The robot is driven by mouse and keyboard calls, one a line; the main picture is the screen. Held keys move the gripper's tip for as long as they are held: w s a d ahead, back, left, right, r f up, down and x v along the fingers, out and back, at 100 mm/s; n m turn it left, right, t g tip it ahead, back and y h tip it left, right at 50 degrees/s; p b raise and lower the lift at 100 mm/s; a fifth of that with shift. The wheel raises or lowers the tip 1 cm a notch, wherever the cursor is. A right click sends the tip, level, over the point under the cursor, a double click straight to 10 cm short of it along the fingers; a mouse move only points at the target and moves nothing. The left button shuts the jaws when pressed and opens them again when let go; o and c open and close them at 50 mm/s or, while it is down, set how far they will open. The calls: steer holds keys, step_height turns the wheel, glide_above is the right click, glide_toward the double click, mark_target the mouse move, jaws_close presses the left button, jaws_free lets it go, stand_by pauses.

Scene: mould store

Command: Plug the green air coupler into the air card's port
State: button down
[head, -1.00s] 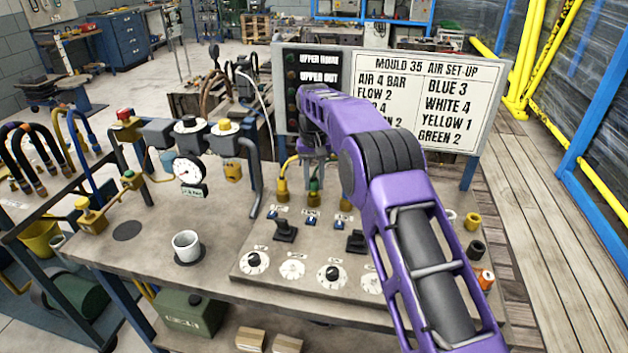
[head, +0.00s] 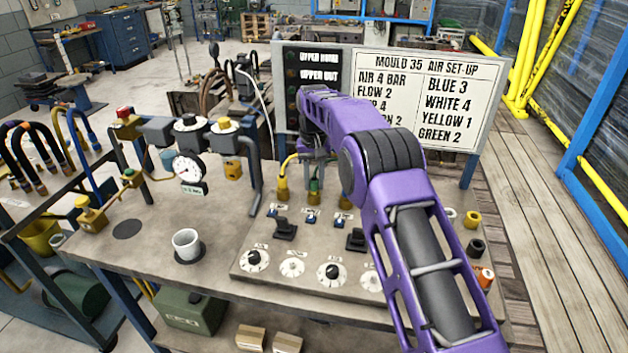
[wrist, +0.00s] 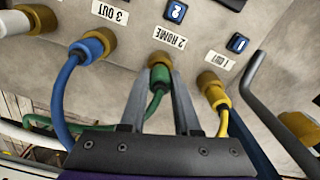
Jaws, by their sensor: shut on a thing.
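The green air coupler (wrist: 160,75) is between the two fingers of my gripper (wrist: 161,82) in the wrist view, and the fingers are shut on it. Its nose is at the brass port (wrist: 159,60) beside the label "2 HOME" (wrist: 169,37); I cannot tell how deep it sits. A green hose runs from it. In the head view the green coupler (head: 314,185) shows low under my arm, upright over the panel, with brass below it. The air card (head: 419,93) reads "GREEN 2".
A blue coupler (wrist: 87,50) sits at port 3 and a yellow coupler (wrist: 214,92) at port 1, close on either side. A dark bent bar (wrist: 262,95) is at right in the wrist view. Switches and knobs (head: 331,273) cover the panel front. A white cup (head: 186,243) stands left.

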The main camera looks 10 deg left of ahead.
steer(key=shift+f, duration=0.25)
steer(key=shift+c, duration=0.8)
jaws_free()
steer(key=shift+r, duration=3.8)
